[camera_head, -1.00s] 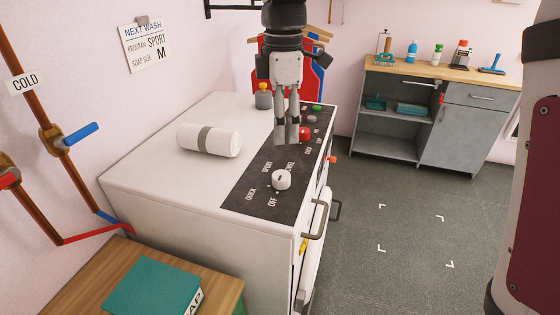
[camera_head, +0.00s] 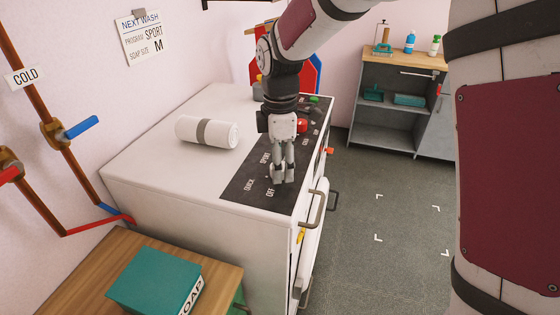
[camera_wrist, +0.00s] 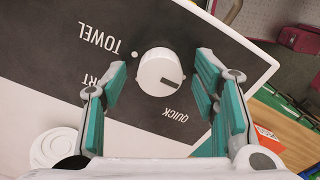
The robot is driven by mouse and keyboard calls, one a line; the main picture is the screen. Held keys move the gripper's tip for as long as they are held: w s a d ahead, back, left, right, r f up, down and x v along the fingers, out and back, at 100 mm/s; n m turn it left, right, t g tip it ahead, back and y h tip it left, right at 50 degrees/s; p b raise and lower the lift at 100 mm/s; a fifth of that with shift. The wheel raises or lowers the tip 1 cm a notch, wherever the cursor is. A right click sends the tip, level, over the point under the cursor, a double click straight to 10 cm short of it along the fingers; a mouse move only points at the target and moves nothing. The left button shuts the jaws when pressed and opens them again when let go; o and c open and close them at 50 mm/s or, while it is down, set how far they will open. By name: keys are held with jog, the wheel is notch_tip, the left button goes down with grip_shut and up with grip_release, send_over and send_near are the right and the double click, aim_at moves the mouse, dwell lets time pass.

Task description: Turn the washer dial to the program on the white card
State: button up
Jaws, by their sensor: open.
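The white card (camera_head: 143,38) on the left wall reads NEXT WASH, program SPORT, soap size M. The washer (camera_head: 165,185) has a dark panel (camera_head: 240,193) on top with program labels. In the wrist view the round white dial (camera_wrist: 153,70) sits among TOWEL, QUICK and a partly covered label ending in RT. Its dark mark points right and slightly down in that view. My gripper (camera_head: 283,178) is open over the dial, a teal-padded finger on each side, with gaps visible. In the head view the fingers largely hide the dial.
A rolled white towel (camera_head: 207,132) lies on the washer top. A red button (camera_head: 301,125) and a green one (camera_head: 314,99) are farther along the panel. A teal soap box (camera_head: 155,278) lies on the wooden table (camera_head: 75,268). Open floor (camera_head: 400,220) lies right of the washer.

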jog(key=c, duration=1.2)
jog(key=shift+o, duration=0.2)
